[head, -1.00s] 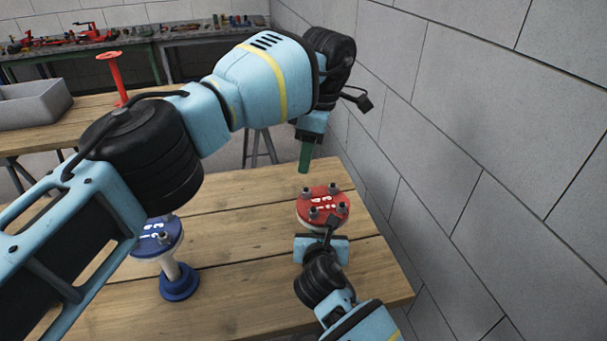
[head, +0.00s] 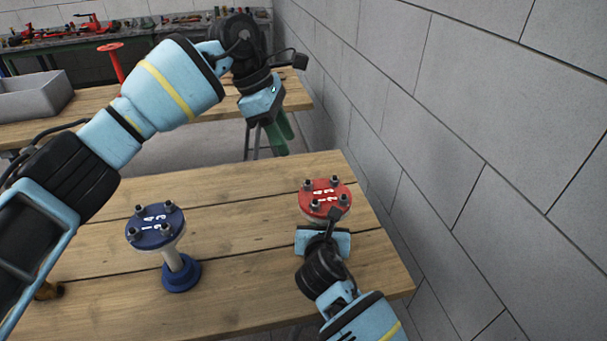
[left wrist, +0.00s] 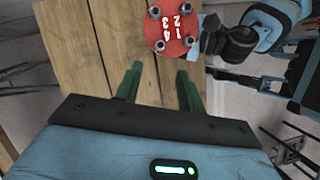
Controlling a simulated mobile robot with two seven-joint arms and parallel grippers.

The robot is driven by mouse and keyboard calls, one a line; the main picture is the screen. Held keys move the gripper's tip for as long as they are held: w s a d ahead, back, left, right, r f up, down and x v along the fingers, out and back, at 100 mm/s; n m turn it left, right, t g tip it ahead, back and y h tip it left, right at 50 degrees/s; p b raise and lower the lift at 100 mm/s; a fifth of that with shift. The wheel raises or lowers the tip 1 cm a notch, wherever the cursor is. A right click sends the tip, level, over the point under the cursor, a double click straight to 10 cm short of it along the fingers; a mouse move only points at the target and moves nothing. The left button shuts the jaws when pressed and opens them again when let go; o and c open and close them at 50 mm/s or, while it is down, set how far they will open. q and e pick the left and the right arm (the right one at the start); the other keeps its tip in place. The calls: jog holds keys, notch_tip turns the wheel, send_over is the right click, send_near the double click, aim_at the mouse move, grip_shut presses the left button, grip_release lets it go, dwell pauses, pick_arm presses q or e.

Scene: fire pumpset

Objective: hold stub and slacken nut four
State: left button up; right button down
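A red stub flange (head: 324,196) with several numbered nuts stands near the right edge of the wooden table; it also shows in the left wrist view (left wrist: 166,33). A blue stub (head: 155,226) with a numbered flange stands upright at the left of the table. My left gripper (head: 283,136) is raised behind the red flange, its green fingers apart and empty, as the left wrist view (left wrist: 158,82) shows. My right gripper (head: 322,228) is at the near side of the red stub, below its flange; its fingers are hidden, so I cannot tell its grip.
The wooden table (head: 230,225) is clear between the two stubs. A block wall (head: 470,130) runs close along the right. Behind are a second wooden table with a grey bin (head: 35,97) and a red stand (head: 112,62), and a cluttered workbench.

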aim_at(307, 183)
pick_arm(q)
jog(key=x, duration=1)
jog(key=shift+d+f, duration=0.1)
jog(key=shift+f, duration=0.2)
grip_shut()
